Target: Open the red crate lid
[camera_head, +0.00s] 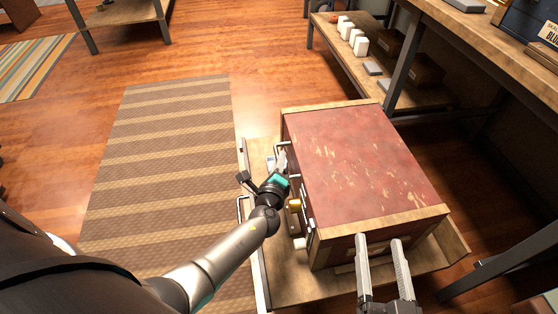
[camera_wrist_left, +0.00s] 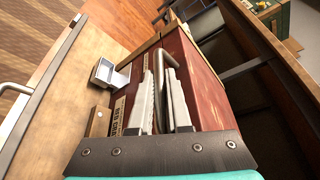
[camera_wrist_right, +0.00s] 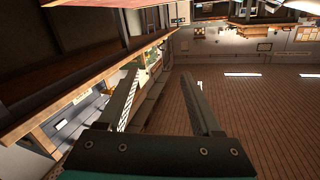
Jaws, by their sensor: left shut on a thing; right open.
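The red crate (camera_head: 375,240) stands in the head view with its worn red lid (camera_head: 360,150) lying flat and closed between pale wooden edges. My left gripper (camera_head: 282,162) is at the crate's left side, at a metal handle (camera_head: 284,144). In the left wrist view its fingers (camera_wrist_left: 160,65) are close together around the bent metal handle (camera_wrist_left: 181,58) on the red crate side; the exact contact is partly hidden by the fingers. My right gripper (camera_head: 383,242) is open and empty in front of the crate's near edge. Its spread fingers (camera_wrist_right: 165,80) also show in the right wrist view.
The crate rests on a wooden cart top (camera_head: 290,290) with metal handles (camera_head: 242,208) along its left side. A shelf (camera_head: 420,98) with white containers stands behind right. A striped rug (camera_head: 160,150) lies on clear floor at left.

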